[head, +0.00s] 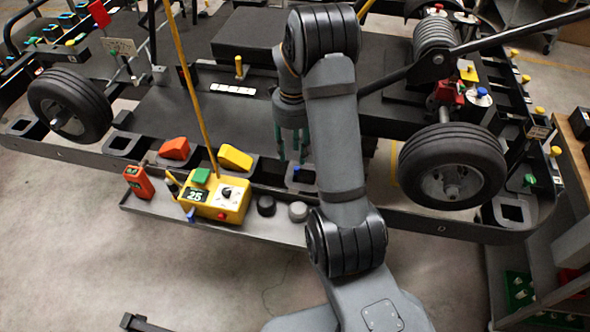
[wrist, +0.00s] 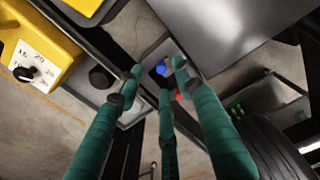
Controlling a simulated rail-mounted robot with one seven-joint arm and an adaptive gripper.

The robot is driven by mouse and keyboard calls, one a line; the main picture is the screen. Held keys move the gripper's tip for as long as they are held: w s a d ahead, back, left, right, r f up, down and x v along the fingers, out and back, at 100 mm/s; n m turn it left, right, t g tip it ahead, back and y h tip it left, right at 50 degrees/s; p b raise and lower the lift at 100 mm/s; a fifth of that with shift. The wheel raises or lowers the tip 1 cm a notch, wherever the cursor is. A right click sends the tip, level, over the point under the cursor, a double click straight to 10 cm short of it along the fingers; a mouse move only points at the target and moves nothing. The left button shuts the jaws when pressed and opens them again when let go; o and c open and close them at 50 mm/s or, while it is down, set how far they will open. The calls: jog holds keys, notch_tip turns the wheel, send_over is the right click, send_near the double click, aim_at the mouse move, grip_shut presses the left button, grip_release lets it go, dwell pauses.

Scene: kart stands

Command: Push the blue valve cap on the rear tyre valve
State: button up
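A small blue cap (wrist: 161,70) shows in the wrist view, in or over a square grey holder, between my fingertips. In the head view a bit of blue (head: 297,170) shows at the fingertips, over the holder (head: 303,183) on the kart's near rail. My gripper (head: 292,160) points down there; its teal fingers (wrist: 157,84) are spread in the wrist view, with no clear grip on the cap. The right-hand tyre (head: 452,165), beside the engine, is apart from my gripper; its edge shows in the wrist view (wrist: 275,145). I cannot make out its valve.
A yellow gauge box (head: 218,199) with a thin yellow pole stands on the near tray, beside black (head: 266,205) and grey (head: 298,211) round knobs. Red (head: 174,148) and yellow (head: 235,157) wedges sit left of my gripper. Another blue-topped piece (head: 482,92) stands behind the right tyre.

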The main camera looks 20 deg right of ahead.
aim_at(297, 168)
jog(key=shift+s+d+f, duration=0.1)
jog(key=shift+s+f, duration=0.05)
jog(key=shift+f, duration=0.15)
jog(key=f, duration=0.1)
jog(key=f+p, duration=0.1)
jog(key=f, duration=0.1)
jog(key=shift+s+d+f, duration=0.2)
jog(key=shift+s+f, duration=0.1)
jog(key=shift+f, duration=0.55)
jog(key=c, duration=0.3)
jog(key=c, duration=0.4)
jog(key=shift+c, duration=0.3)
